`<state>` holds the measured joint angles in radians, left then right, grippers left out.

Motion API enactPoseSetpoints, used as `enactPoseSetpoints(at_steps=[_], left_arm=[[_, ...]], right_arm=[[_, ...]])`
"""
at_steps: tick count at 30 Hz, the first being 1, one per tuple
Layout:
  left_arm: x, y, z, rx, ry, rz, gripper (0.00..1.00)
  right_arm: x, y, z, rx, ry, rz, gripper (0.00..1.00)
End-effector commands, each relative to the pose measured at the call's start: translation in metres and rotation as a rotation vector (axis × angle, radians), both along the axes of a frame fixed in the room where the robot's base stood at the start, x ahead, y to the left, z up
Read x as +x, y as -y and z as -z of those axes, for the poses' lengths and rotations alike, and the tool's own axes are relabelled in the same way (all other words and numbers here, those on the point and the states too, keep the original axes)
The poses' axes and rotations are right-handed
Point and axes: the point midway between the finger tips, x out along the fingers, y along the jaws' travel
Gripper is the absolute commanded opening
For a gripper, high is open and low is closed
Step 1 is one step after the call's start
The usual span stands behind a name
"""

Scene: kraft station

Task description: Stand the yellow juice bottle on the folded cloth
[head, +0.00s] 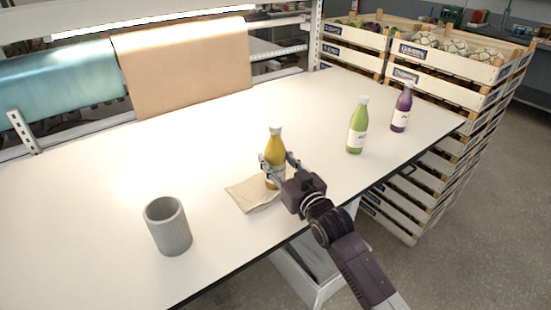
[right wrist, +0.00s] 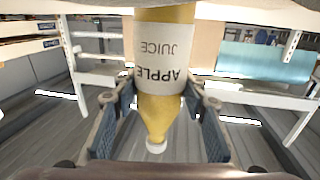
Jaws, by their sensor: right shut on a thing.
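The yellow juice bottle (head: 275,150) is upright over the folded cloth (head: 245,194) in the head view. My right gripper (head: 275,167) is shut around the bottle's sides. In the right wrist view the bottle (right wrist: 160,100) appears upside down with its "APPLE JUICE" label, between the two fingers of my right gripper (right wrist: 157,112). The cloth is beige and lies flat near the table's front edge; its right part is hidden by the bottle and gripper. I cannot tell whether the bottle's base touches the cloth. My left gripper is not in view.
A grey ribbed cup (head: 168,226) stands on the white table (head: 90,190) at the front left. A green bottle (head: 357,128) and a purple bottle (head: 401,108) stand to the right. Stacked wooden crates (head: 440,70) are beyond the right edge.

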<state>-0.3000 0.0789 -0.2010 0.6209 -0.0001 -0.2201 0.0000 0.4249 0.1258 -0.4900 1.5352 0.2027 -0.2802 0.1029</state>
Motion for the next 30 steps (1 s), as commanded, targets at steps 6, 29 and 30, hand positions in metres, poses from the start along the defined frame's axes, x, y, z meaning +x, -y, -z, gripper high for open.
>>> enactPoseSetpoints(at_steps=[6, 29, 30], left_arm=[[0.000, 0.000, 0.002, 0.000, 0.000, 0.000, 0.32], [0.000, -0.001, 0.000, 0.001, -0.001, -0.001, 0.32], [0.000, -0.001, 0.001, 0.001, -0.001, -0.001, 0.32]], right_arm=[[0.000, 0.000, 0.005, 0.000, -0.001, 0.000, 0.01], [-0.019, 0.011, -0.004, -0.002, -0.004, 0.001, 0.57], [-0.026, 0.014, -0.004, -0.002, -0.004, 0.001, 0.57]])
